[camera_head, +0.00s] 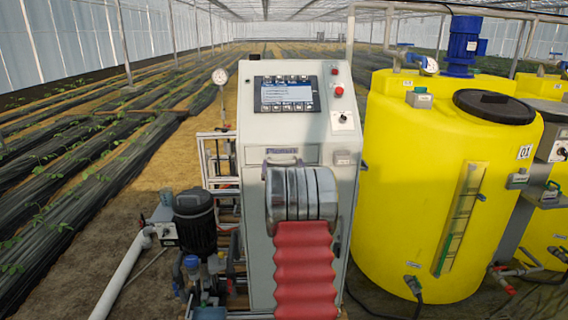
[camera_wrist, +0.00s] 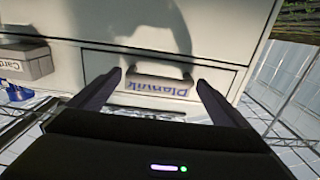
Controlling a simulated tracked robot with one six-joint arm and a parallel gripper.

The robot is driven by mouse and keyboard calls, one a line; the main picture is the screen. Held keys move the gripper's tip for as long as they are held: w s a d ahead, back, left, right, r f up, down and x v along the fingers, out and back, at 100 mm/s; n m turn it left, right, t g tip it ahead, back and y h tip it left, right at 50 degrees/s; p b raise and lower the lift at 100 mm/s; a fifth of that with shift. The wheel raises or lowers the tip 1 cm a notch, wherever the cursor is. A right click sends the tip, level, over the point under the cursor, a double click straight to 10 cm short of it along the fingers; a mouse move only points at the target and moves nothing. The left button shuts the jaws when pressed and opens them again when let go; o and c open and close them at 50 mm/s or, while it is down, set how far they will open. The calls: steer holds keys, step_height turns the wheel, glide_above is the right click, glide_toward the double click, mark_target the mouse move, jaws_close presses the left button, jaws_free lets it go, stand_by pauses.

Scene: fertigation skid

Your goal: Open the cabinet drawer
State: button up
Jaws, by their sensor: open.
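The drawer is a flat pale panel in the front of the grey cabinet (camera_head: 345,210), below its screen; the drawer front (camera_head: 313,155) looks flush with the cabinet. My gripper (camera_wrist: 159,78) is open, with one dark finger on each side of the handle. The handle lies between the fingertips; I cannot tell whether they touch it. In the head view my arm hides the lower cabinet front and most of the gripper.
A small grey box (camera_head: 342,158) is fixed right of the drawer. A screen (camera_head: 287,93) and red button (camera_head: 338,90) are above. A yellow tank (camera_head: 400,190) stands close on the right. A dark pump (camera_head: 195,220) and pipes are at the left.

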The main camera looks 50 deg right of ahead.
steer(key=shift+x, duration=1.15)
steer(key=shift+c, duration=0.5)
